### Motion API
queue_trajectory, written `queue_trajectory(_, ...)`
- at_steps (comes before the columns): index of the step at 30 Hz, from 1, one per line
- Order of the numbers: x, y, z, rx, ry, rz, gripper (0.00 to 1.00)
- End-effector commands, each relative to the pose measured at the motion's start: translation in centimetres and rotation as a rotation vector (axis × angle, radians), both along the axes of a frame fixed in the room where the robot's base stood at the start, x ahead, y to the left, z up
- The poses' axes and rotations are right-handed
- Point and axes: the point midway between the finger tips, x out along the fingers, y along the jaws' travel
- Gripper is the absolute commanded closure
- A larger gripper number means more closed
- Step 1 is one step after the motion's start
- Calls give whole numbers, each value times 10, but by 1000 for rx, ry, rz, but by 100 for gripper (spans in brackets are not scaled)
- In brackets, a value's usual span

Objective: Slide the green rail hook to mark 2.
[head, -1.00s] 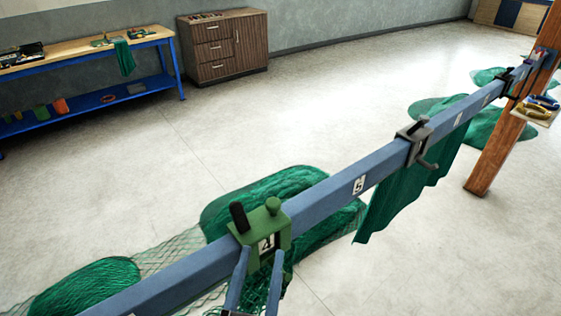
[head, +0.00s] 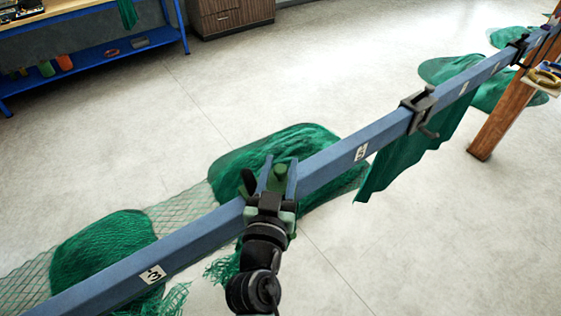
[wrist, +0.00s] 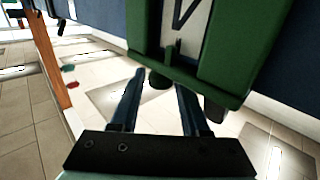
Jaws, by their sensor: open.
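The green rail hook (head: 281,170) sits on the long blue rail (head: 205,232), mostly hidden behind my gripper in the head view. In the wrist view the green hook (wrist: 265,40) fills the upper right, framing part of a white number plate. My gripper (head: 277,174) is at the hook, its two blue fingers apart. In the wrist view my gripper (wrist: 159,80) is open, with a dark round knob under the hook's edge showing between the fingertips; I cannot tell whether they touch.
A plate reading 5 (head: 361,152) and a black rail hook (head: 418,106) are farther up the rail. Green netting (head: 105,250) lies on the floor below. A wooden post (head: 500,120) stands at right. A blue workbench (head: 110,55) is at upper left.

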Motion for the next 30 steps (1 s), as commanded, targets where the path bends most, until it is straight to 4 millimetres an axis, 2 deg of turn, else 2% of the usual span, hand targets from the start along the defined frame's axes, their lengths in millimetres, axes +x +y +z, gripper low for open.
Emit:
queue_trajectory(10, 3, -1, 0, 0, 0, 0, 56)
queue_trajectory(15, 3, 0, 0, 0, 0, 0, 87)
queue_trajectory(18, 3, -1, 0, 0, 0, 0, 100)
queue_trajectory(30, 2, 0, 0, 0, 0, 0, 100)
